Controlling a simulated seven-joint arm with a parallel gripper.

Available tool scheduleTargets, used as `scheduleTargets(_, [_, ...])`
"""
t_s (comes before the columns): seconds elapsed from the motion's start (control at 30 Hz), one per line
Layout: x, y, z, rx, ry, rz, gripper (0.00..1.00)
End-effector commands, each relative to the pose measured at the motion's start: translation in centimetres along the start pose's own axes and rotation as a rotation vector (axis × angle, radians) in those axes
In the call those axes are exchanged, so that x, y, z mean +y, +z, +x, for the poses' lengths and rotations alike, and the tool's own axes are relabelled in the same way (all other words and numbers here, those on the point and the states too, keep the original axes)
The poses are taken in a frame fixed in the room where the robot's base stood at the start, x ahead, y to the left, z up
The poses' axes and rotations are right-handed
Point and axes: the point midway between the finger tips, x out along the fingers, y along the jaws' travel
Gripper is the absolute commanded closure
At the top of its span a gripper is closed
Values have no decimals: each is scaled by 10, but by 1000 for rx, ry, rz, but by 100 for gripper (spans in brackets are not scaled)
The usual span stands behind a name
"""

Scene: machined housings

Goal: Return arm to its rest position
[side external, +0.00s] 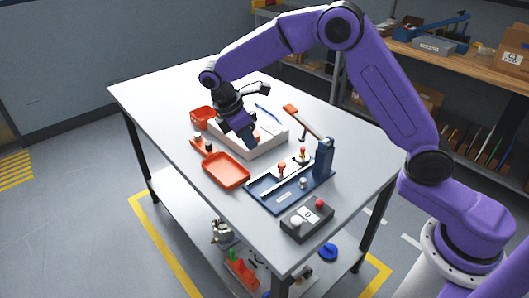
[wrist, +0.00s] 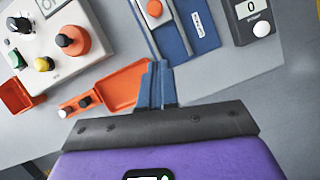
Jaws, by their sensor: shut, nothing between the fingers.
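My gripper (side external: 249,139) hangs over the white housing (side external: 262,142) at the middle of the table, with blue fingers pointing down. In the wrist view my gripper (wrist: 159,66) has its two blue fingers together, with nothing between them. The white housing with knobs (wrist: 45,40) lies to the upper left there. Whether the fingertips touch the housing is hard to tell from the side view.
On the table (side external: 165,92) are an orange tray (side external: 226,170), an orange bin (side external: 202,117), a blue fixture with an upright post (side external: 323,160) and a dark control box (side external: 307,219). The table's far left is clear. Shelves (side external: 470,60) stand behind.

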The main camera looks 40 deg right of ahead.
Motion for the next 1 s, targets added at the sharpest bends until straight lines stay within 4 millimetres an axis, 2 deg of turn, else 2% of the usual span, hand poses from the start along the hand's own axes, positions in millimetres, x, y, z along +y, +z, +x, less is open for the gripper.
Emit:
scheduleTargets(0.17, [-26, 6, -13, 37, 16, 14, 100])
scheduleTargets(0.3, [-63, 18, -25, 91, 33, 38, 100])
scheduleTargets(0.5, [-122, 43, -32, 169, 42, 76, 100])
scheduleTargets(0.77, [-199, 87, -26, 269, 29, 127, 100])
scheduleTargets(1.0, [-264, 134, -5, 351, -4, 172, 100])
